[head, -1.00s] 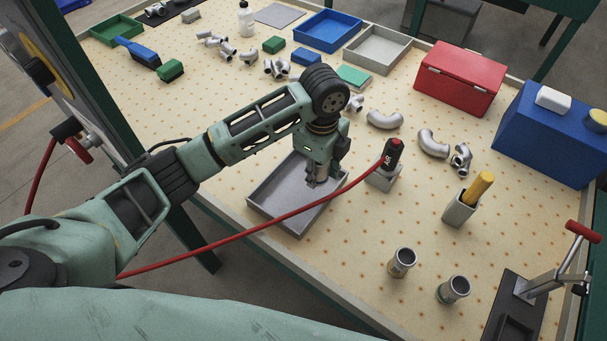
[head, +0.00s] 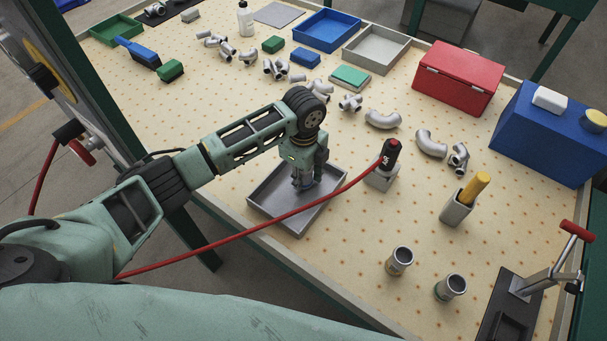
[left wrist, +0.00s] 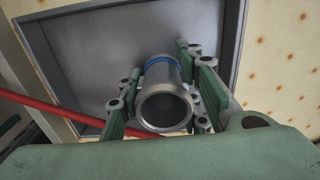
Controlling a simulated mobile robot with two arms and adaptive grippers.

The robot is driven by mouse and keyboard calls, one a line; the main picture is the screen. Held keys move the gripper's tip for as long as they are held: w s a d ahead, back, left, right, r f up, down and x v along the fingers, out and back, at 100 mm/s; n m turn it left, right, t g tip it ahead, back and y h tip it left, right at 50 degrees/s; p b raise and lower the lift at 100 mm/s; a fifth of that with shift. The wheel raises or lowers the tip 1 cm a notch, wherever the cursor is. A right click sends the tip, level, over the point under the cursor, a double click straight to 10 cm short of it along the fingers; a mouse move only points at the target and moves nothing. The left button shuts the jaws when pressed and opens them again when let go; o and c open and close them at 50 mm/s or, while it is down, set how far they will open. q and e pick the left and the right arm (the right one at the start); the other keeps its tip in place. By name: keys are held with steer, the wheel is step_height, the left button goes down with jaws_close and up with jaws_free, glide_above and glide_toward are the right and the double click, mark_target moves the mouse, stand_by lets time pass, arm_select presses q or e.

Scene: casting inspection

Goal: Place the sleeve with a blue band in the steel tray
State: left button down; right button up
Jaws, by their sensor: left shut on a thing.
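The sleeve with a blue band (left wrist: 163,84) is a grey metal tube between the fingers of my left gripper (left wrist: 155,92) in the left wrist view, its open end facing the camera. The gripper is shut on it. Behind it is the grey floor of the steel tray (left wrist: 88,42). In the head view my left gripper (head: 303,182) points down over the inside of the steel tray (head: 268,197). The sleeve cannot be made out clearly there, and I cannot tell whether it touches the tray floor. My right gripper is not in view.
Two other sleeves (head: 399,261) (head: 451,287) stand upright near the front edge. A red hose (head: 255,230) crosses in front of the tray. A spray-like black-and-red tool (head: 390,153) stands right of it. A toggle clamp (head: 540,285) is at the right. Pipe elbows (head: 382,120) lie behind.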

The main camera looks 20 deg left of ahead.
arm_select(q)
steer(key=c, duration=1.3)
jaws_free()
steer(key=shift+f, duration=0.1)
steer(key=shift+o, duration=0.2)
step_height(320, 180, up, 12)
steer(key=b, duration=0.1)
